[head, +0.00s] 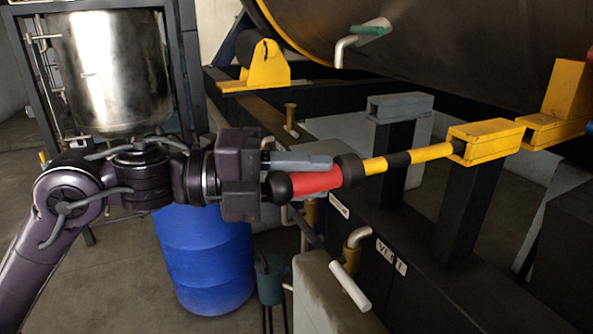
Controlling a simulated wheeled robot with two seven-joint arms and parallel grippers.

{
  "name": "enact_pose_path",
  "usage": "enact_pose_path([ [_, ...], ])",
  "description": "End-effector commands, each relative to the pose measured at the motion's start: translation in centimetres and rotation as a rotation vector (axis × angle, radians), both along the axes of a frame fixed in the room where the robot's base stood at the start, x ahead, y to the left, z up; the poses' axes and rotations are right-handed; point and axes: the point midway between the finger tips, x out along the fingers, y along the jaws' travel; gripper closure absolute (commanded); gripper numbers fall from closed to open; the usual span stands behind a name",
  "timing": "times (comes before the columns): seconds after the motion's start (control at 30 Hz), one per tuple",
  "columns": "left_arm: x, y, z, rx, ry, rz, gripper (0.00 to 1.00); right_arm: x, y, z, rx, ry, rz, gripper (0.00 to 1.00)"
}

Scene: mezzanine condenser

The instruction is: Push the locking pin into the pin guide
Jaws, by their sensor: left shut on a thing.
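The locking pin has a red handle (315,181) with dark ends and a yellow-and-black banded shaft (408,158). My left gripper (300,176) is shut on the red handle, coming in from the left. The pin lies nearly level, tilted slightly up to the right. The pin guide (487,136) is a yellow block on a dark post at the right. The shaft's right end meets the dark opening in the guide's left face; how deep it sits inside is hidden. My right gripper is not in view.
A grey block (400,106) stands on another dark post behind the shaft. A blue barrel (203,258) stands below my left gripper. A pale pipe handle (350,286) sticks up below the pin. A large dark cylinder (450,50) fills the upper right.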

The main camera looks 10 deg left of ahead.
Motion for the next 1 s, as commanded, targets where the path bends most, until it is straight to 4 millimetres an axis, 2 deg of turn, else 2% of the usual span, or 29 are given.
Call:
enact_pose_path([
  [1.0,3.2,-4.8,0.3,-0.005,-0.006,0.0,1.0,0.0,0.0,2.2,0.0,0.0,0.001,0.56],
])
